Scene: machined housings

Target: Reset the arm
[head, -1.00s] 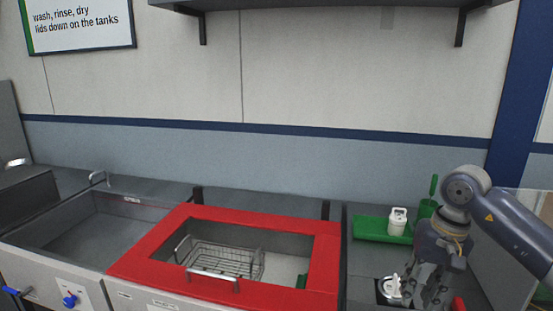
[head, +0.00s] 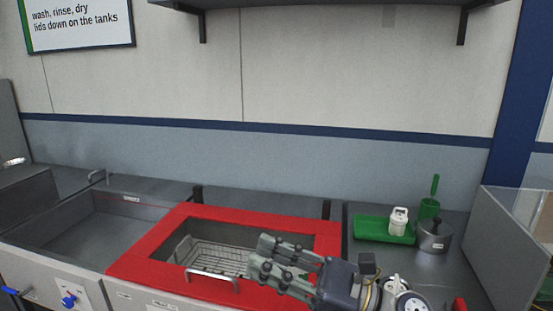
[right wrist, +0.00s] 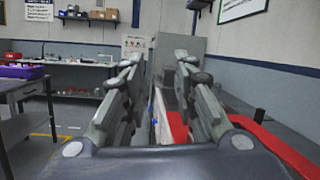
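My right gripper (head: 260,256) reaches in from the lower right over the front right part of the red-rimmed tank. Its fingers point left and stand apart with nothing between them. In the right wrist view the two fingers of this gripper (right wrist: 158,64) are spread, with an empty gap. The red rim (head: 158,241) surrounds a sunken tank with a wire basket (head: 205,256) in it. The gripper hides part of the tank and rim. My left gripper is in neither view.
A green tray (head: 370,228) with a white bottle (head: 398,221) stands right of the tank. An open basin (head: 100,232) lies left. A shelf (head: 330,5) overhangs the back wall.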

